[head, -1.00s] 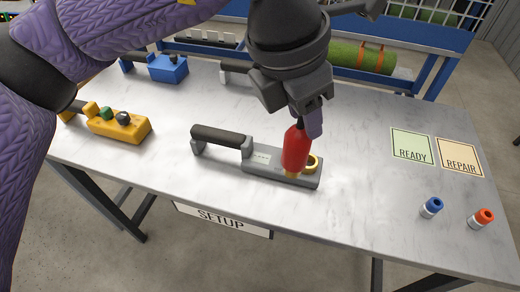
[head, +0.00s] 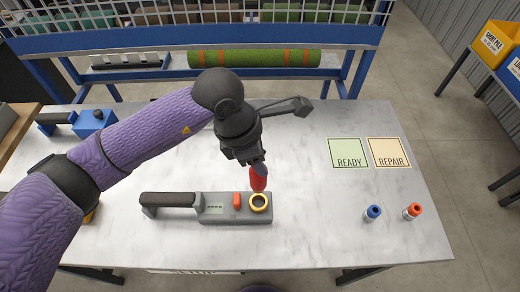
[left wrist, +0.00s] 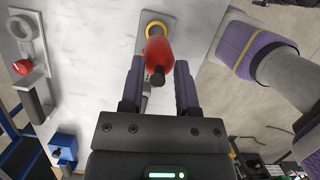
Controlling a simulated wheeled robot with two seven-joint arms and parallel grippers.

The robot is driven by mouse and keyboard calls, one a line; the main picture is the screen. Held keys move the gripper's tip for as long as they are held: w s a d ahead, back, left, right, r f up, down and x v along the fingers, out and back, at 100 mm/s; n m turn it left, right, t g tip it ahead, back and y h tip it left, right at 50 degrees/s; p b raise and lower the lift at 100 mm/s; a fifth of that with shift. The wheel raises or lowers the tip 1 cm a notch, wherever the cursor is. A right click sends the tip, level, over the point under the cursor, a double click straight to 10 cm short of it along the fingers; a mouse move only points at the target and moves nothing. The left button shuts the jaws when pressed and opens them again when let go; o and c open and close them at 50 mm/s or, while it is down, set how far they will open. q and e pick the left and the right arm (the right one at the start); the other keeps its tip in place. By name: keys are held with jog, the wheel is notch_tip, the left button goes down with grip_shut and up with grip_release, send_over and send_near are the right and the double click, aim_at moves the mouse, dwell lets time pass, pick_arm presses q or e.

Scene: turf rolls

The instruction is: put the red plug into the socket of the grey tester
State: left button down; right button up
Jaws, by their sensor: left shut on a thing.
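The grey tester (head: 215,214) lies on the table with a black handle at its left, a small orange-red part on top and a yellow-ringed socket (head: 259,203) at its right end. My left gripper (head: 258,168) is shut on the red plug (head: 258,181) by its dark upper end. The plug points down, its lower end at the far side of the ring in the head view. In the left wrist view the plug (left wrist: 160,48) covers part of the yellow ring (left wrist: 155,28). I cannot tell whether its tip is inside the socket. My right gripper is out of view.
A blue device (head: 90,122) stands at the back left, and a yellow one is mostly behind my arm. READY (head: 348,153) and REPAIR (head: 389,153) cards lie at the right. Blue-topped (head: 372,213) and red-topped (head: 412,211) pieces stand at the front right.

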aim_at(259, 183)
pick_arm(q)
jog(key=shift+f+b, duration=2.8)
jog(key=shift+f, duration=0.2)
jog(key=shift+r, duration=0.1)
jog(key=shift+b, duration=0.35)
jog(key=shift+f+b, duration=1.55)
jog(key=shift+f, duration=0.05)
jog(key=shift+c, duration=1.3)
grip_release()
jog(key=p+v, duration=0.1)
jog(key=v, duration=0.9)
jog(key=shift+f, duration=0.1)
